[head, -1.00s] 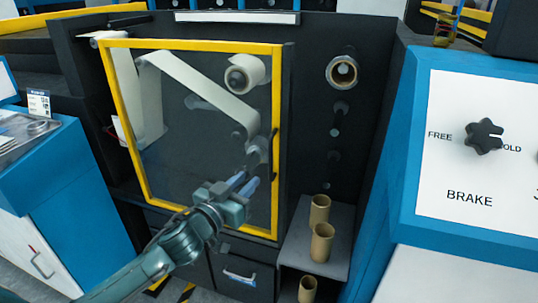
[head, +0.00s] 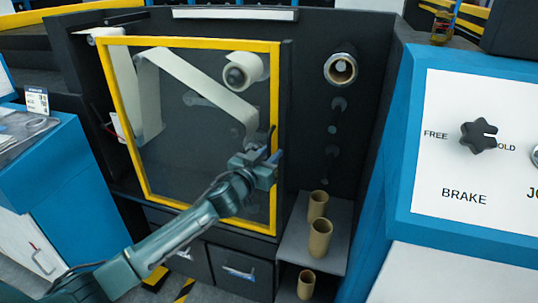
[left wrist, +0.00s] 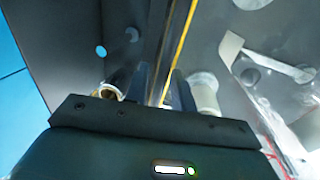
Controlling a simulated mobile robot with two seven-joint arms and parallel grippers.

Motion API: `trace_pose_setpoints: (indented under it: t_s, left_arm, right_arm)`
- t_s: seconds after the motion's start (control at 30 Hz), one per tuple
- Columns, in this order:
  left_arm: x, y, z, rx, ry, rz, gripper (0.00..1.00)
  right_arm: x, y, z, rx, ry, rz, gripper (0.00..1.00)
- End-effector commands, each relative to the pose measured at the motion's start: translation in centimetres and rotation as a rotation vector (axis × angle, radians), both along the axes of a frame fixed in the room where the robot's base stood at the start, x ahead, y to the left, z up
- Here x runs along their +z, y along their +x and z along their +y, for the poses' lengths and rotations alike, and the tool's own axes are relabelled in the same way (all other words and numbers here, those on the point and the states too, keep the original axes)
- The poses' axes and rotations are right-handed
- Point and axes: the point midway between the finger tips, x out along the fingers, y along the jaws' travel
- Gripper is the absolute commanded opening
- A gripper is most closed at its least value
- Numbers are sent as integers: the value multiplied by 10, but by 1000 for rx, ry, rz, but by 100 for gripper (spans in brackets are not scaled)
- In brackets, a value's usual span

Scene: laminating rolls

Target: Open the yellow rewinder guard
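The rewinder guard (head: 190,205) is a clear panel in a yellow frame, shut across the front of the dark machine. Its dark handle (head: 272,134) is on the right side of the frame. My left gripper (head: 270,156) is at the lower part of this handle, partly covering it. In the left wrist view the fingers of my left gripper (left wrist: 160,85) stand apart, with the guard's yellow edge (left wrist: 180,48) running between them. Whether they touch the handle is unclear. My right gripper is not in view.
A white roll (head: 243,70) and web sit behind the guard. To the right are a spindle core (head: 340,69) and a shelf (head: 300,250) with cardboard tubes (head: 320,238). A blue control console (head: 400,170) stands at the right, a blue cabinet (head: 60,165) at the left.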

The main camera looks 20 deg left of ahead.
Motion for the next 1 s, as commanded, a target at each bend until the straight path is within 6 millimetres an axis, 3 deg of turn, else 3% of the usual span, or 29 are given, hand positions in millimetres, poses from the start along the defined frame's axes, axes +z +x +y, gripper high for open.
trace_pose_setpoints:
  t_s: [0.37,1.0]
  left_arm:
    - [0,0,0,0,0,1,0]
    - [-1,0,9,4,3,2,0]
  right_arm:
    - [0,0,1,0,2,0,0]
    - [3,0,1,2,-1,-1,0]
